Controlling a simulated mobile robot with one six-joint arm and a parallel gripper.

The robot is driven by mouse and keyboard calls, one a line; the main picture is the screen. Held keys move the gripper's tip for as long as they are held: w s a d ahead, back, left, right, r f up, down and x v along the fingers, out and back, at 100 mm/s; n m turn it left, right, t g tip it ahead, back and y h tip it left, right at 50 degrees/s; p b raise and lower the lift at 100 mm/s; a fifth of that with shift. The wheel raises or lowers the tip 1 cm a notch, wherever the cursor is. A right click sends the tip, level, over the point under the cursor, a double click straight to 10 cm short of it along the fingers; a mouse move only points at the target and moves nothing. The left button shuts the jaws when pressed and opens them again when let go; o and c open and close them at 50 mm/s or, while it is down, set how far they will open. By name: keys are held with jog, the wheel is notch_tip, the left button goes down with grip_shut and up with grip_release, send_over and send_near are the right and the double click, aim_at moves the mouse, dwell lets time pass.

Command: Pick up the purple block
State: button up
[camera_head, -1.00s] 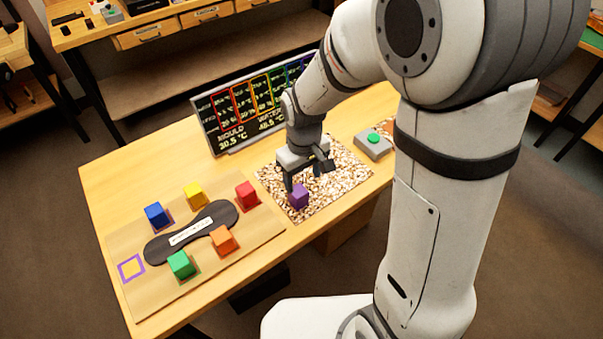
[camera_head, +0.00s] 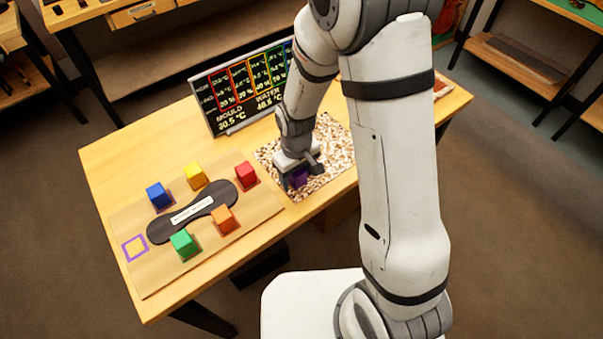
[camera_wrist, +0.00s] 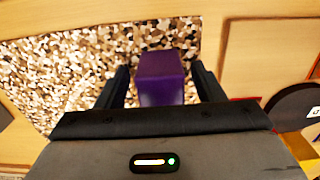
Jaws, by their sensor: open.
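The purple block (camera_head: 299,178) sits on the speckled mat (camera_head: 337,150) and is partly hidden by my gripper in the head view. My gripper (camera_head: 296,184) is lowered over it. In the wrist view the purple block (camera_wrist: 161,79) stands between the two dark fingers of my gripper (camera_wrist: 162,86). A narrow gap shows on each side of the block, so the gripper is open around it.
A wooden board (camera_head: 150,284) to the left carries blue (camera_head: 159,195), yellow (camera_head: 195,176), red (camera_head: 245,175), orange (camera_head: 223,219) and green (camera_head: 184,243) blocks around a dark plate. An empty purple-outlined square (camera_head: 135,247) is at its left. A display panel (camera_head: 238,92) stands behind.

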jog(key=shift+c, duration=0.4)
jog(key=c, duration=1)
